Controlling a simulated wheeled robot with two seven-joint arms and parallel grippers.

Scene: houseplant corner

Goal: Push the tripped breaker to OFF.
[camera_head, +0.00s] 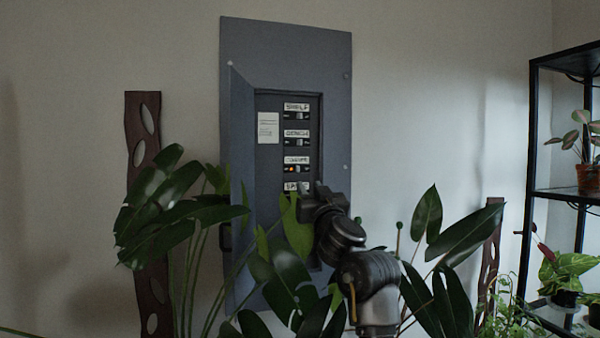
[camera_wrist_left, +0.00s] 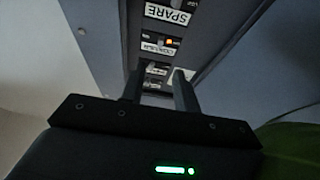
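The grey breaker panel (camera_head: 285,60) hangs on the wall with its door (camera_head: 240,180) swung open to the left. Its labelled breakers stand in a column. The third breaker (camera_head: 303,169) has a lit orange lamp (camera_head: 290,169); this lamp (camera_wrist_left: 168,41) also shows in the left wrist view. The SPARE label (camera_head: 297,186) is just below it, partly hidden by my gripper. My left gripper (camera_head: 312,193) is at the panel's lower rows. In the wrist view its two fingers (camera_wrist_left: 157,74) stand apart with nothing between them. I cannot tell whether they touch the panel.
Large-leaved plants (camera_head: 170,205) crowd the panel's lower left and the area under my gripper. More leaves (camera_head: 455,240) stand right of my arm. A black shelf rack (camera_head: 533,150) with potted plants is at the far right.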

